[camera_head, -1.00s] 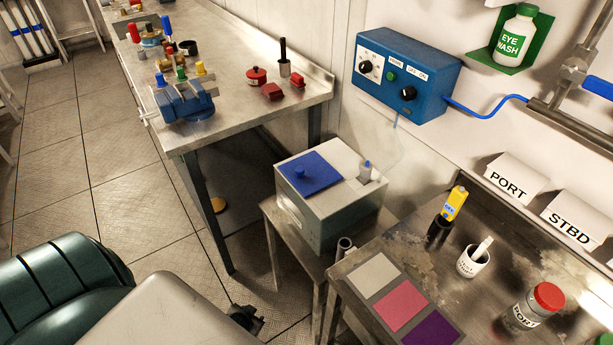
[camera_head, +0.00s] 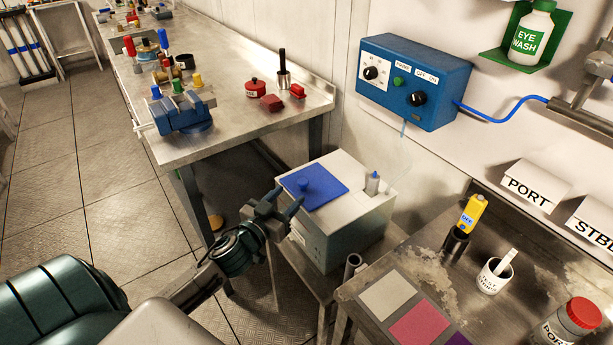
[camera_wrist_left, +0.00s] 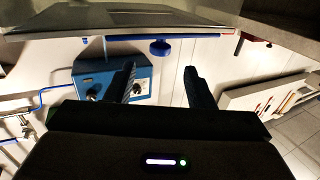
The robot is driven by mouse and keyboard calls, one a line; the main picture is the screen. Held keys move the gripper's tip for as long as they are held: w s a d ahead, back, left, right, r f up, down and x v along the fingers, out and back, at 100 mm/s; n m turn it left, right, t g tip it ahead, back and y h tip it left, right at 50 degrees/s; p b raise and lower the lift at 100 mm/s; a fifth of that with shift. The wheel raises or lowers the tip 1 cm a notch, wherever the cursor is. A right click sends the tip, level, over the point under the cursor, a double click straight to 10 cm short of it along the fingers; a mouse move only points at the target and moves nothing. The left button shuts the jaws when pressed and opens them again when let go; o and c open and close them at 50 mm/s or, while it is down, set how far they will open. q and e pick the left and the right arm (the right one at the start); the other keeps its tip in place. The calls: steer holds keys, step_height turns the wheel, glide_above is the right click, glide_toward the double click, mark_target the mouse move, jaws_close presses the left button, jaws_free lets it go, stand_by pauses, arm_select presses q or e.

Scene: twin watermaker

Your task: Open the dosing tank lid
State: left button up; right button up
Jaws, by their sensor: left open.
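The dosing tank (camera_head: 340,235) is a grey box on a low stand. Its blue lid (camera_head: 325,189) lies flat and shut on the left part of the top, with a round blue knob (camera_head: 303,184) on it. My left gripper (camera_head: 285,203) is open and empty beside the tank's near left edge, close to the knob but apart from it. In the left wrist view, which looks upside down, the lid's blue edge (camera_wrist_left: 110,38) and knob (camera_wrist_left: 160,47) show beyond and between the open fingers (camera_wrist_left: 163,84). My right gripper is out of view.
A small grey fitting (camera_head: 373,183) stands on the tank top right of the lid. A blue control box (camera_head: 414,82) hangs on the wall behind. A workbench (camera_head: 235,110) stands behind left. A table (camera_head: 440,270) with a yellow meter (camera_head: 472,213) and cups is at right.

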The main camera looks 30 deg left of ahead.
mark_target(304, 179)
arm_select(q)
steer(key=w+p, duration=0.5)
steer(key=w, duration=0.3)
steer(key=shift+w+r, duration=0.15)
steer(key=shift+w, duration=0.65)
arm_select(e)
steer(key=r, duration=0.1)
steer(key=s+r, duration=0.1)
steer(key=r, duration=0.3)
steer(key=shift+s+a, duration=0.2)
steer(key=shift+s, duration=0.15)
arm_select(q)
jaws_close()
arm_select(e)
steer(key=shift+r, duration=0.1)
